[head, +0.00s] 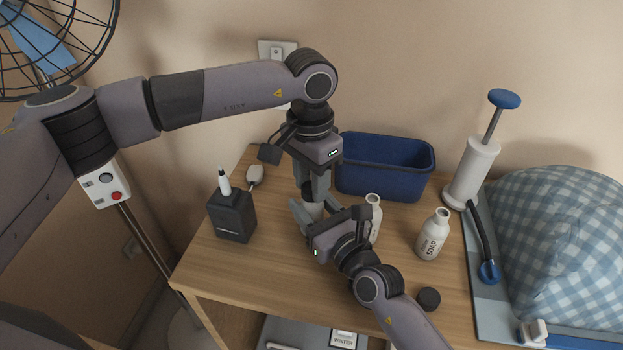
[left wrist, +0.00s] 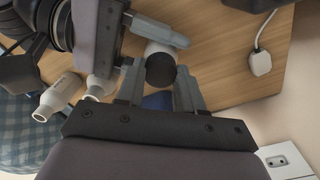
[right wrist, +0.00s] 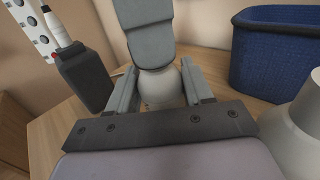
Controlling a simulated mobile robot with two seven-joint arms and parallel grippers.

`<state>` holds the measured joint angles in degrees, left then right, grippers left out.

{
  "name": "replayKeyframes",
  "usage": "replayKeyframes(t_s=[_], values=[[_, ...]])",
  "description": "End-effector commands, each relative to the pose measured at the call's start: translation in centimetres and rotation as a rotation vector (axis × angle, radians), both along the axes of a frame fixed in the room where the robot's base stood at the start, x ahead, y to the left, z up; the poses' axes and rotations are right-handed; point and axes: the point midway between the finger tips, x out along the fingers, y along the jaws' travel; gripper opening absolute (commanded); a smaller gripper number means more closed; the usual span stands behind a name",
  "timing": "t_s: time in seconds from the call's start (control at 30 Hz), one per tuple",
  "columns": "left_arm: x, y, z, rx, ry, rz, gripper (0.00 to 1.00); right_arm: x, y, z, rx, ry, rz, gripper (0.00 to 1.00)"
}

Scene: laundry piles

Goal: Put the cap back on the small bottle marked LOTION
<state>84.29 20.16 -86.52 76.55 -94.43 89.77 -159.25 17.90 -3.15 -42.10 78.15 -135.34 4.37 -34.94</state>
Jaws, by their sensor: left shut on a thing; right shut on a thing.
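My left gripper (head: 311,196) reaches down from above, shut on a dark round cap (left wrist: 160,69). The cap is over the top of a small white bottle (right wrist: 160,88); I cannot tell whether it is seated. My right gripper (right wrist: 160,92) is shut around this bottle's body from the front. The bottle also shows between the grippers in the head view (head: 314,211). It looks upright on or just over the wooden table (head: 285,275). Its label is hidden, so I cannot read LOTION on it.
An uncapped white bottle (head: 374,207) stands just right of my right gripper. An uncapped SOAP bottle (head: 433,236) is farther right. A loose dark cap (head: 428,299) lies near the front. A blue bin (head: 385,170) is behind, a black holder (head: 232,216) at left.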

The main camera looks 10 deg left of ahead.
Motion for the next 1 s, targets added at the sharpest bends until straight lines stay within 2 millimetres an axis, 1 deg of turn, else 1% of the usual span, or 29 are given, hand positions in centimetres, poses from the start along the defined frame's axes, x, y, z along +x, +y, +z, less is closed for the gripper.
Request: replayKeyframes(t_s=[0.1,0.2,0.5,0.53,0.57,0.6,0.87,1.0], values=[[-0.02,-0.03,0.02,0.000,0.001,-0.107,0.09,0.01,-0.02,-0.08,-0.001,0.001,0.000,0.00],[-0.03,-0.03,0.01,0.001,0.001,-0.148,0.09,0.01,-0.02,-0.08,-0.001,0.001,0.000,0.00],[-0.04,-0.03,0.01,0.000,0.001,-0.154,0.09,0.01,-0.04,-0.09,-0.001,0.001,0.000,0.00],[-0.04,-0.03,0.01,0.000,0.001,-0.154,0.46,0.01,-0.04,-0.09,-0.001,0.001,0.000,0.00],[-0.03,-0.03,0.01,0.000,0.001,-0.154,0.56,0.01,-0.04,-0.09,-0.001,0.001,0.000,0.00],[-0.02,-0.03,0.01,0.000,0.001,-0.154,0.62,0.01,-0.04,-0.09,-0.001,0.001,0.000,0.00],[-0.01,-0.02,0.03,0.000,0.000,-0.153,0.62,0.01,-0.04,-0.08,-0.001,0.001,0.000,0.00],[0.04,-0.02,0.83,0.001,-0.002,-0.152,0.62,0.00,-0.03,-0.08,-0.001,0.001,0.000,0.00]])
